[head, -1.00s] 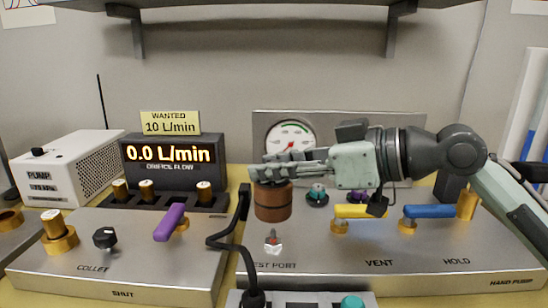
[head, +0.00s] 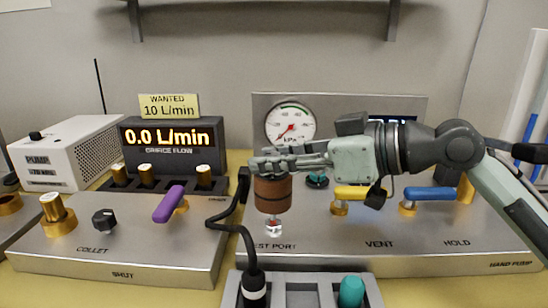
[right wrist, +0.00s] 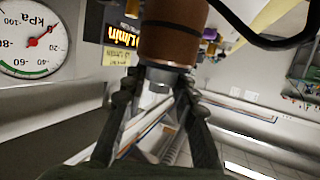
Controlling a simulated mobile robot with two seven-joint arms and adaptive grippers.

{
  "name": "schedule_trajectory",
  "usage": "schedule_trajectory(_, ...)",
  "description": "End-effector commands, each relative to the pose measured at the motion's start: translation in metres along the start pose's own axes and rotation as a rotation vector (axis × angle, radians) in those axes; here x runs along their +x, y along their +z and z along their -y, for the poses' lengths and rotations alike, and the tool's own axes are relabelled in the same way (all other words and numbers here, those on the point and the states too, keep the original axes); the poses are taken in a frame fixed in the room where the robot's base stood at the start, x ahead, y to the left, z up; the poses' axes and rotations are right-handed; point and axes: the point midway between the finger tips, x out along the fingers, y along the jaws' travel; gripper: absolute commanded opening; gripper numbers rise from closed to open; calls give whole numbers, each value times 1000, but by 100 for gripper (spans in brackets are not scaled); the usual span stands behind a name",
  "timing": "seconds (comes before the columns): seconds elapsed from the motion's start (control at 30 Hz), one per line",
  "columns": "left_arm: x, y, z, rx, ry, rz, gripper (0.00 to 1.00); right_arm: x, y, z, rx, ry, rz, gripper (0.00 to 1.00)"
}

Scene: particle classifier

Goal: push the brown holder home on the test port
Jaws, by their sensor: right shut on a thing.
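The brown holder (head: 272,195), a short cylinder with a dark band, is upright over the hand-pump panel. My right gripper (head: 274,160) is shut on its top end. The test port (head: 273,228), small with white and red parts, shows directly below the holder. The gap is very small, and I cannot tell whether they touch. In the right wrist view the holder (right wrist: 172,35) extends past the fingertips (right wrist: 158,90), which close on its grey neck (right wrist: 162,75). My left gripper is not in view.
A yellow lever (head: 362,193) and a blue lever (head: 430,194) lie right of the holder. A black cable (head: 235,225) runs close on its left. A grey rack (head: 300,292) with a teal-capped item stands in front. The round gauge (head: 290,122) is behind.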

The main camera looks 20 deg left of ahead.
Motion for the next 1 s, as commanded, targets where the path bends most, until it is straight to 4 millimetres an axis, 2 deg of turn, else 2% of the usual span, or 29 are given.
schedule_trajectory(1.0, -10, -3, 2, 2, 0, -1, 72, -1, -3, 0, -1, 0, -4, 0)
